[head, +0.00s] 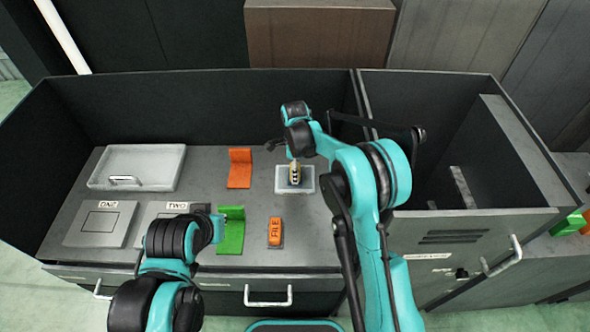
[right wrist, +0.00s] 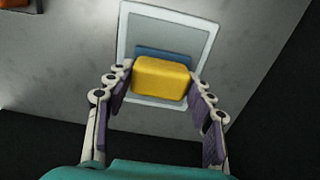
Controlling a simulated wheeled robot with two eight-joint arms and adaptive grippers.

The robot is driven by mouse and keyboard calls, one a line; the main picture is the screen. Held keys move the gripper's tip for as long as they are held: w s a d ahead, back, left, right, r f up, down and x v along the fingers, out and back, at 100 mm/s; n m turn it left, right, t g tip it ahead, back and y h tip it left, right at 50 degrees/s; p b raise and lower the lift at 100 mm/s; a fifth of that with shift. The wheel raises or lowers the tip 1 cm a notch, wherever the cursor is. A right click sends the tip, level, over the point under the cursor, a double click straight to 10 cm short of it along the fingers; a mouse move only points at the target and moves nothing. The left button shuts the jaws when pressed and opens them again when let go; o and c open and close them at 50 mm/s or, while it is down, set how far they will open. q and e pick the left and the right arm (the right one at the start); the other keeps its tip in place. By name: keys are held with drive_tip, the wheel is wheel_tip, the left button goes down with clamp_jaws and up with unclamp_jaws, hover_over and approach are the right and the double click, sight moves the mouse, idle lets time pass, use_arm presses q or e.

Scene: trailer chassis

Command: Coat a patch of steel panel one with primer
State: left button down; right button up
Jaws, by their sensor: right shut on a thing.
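Steel panel one (head: 101,224) is a grey plate labelled ONE with a square outline, flat at the left of the bench. My right gripper (head: 294,172) points down over a small white-rimmed tray (head: 308,185), far from the panel. In the right wrist view, my right gripper (right wrist: 159,78) is shut on a yellow block (right wrist: 161,79). A blue part (right wrist: 163,54) shows just beyond the block, within the outline of the tray (right wrist: 127,38). I cannot tell whether the block touches the tray. My left arm is at the lower left; its fingers are hidden.
Panel two (head: 173,207), labelled TWO, is partly behind my left arm. A white lidded tray (head: 137,168), an orange bracket (head: 240,168), a green bracket (head: 231,231) and an orange block marked FILE (head: 275,232) stand on the bench. Dark walls enclose the bench's back and sides.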

idle(0.3)
drive_tip(key=shift+r+p, duration=2.05)
drive_tip(key=shift+r, duration=1.45)
drive_tip(key=shift+f, duration=0.1)
